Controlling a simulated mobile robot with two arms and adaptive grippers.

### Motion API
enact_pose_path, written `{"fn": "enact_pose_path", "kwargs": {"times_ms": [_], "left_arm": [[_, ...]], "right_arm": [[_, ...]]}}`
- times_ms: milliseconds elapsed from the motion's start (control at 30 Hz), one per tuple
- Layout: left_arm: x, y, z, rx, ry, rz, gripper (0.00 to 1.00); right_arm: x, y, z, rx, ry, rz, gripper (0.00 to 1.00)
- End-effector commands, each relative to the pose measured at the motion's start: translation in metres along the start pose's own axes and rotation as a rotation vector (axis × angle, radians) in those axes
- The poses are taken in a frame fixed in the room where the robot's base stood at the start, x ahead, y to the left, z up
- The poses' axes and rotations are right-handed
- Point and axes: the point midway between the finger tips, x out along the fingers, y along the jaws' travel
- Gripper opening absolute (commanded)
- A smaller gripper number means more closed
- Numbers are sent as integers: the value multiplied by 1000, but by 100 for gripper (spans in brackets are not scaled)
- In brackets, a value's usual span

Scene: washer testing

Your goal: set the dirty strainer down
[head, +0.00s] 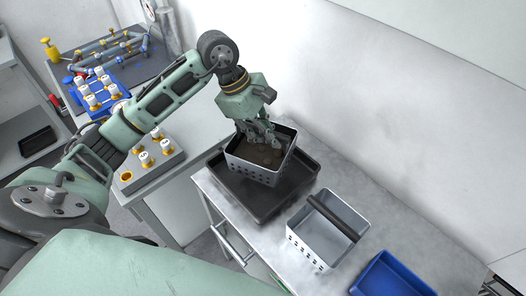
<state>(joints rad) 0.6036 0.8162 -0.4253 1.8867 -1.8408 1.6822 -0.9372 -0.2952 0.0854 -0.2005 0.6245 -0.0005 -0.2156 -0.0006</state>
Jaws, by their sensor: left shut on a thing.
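The dirty strainer (250,170) is a square metal basket with holes in its wall and brown dirt inside. It is at or just above the black tray (225,186) on the metal worktop; I cannot tell whether it touches the tray's floor. My left gripper (262,136) reaches down into the strainer from above and is shut on it, most likely by its handle, which the fingers hide. My right gripper is not in view.
A second, empty metal strainer (310,246) with a black handle bar stands right of the tray. A blue bin (393,277) lies beyond it. The wall is close behind. Bottles with white caps stand on a grey block (152,166) and a blue rack (113,97) at left.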

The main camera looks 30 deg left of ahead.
Motion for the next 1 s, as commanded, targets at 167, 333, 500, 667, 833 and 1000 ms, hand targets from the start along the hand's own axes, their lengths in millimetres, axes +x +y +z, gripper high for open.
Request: {"fn": "enact_pose_path", "kwargs": {"times_ms": [167,333,500,667,833,1000], "left_arm": [[18,-2,-7,2,-3,3,0],[30,-4,-12,1,-2,2,0],[50,-7,-20,0,-3,2,0],[55,-6,-23,4,-1,6,0],[57,-7,-24,4,-1,6,0],[58,-8,-24,3,1,2,20]], "right_arm": [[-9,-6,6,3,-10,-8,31],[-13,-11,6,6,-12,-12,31],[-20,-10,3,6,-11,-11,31],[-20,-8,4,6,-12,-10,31],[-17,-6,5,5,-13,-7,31],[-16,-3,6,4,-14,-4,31]]}}
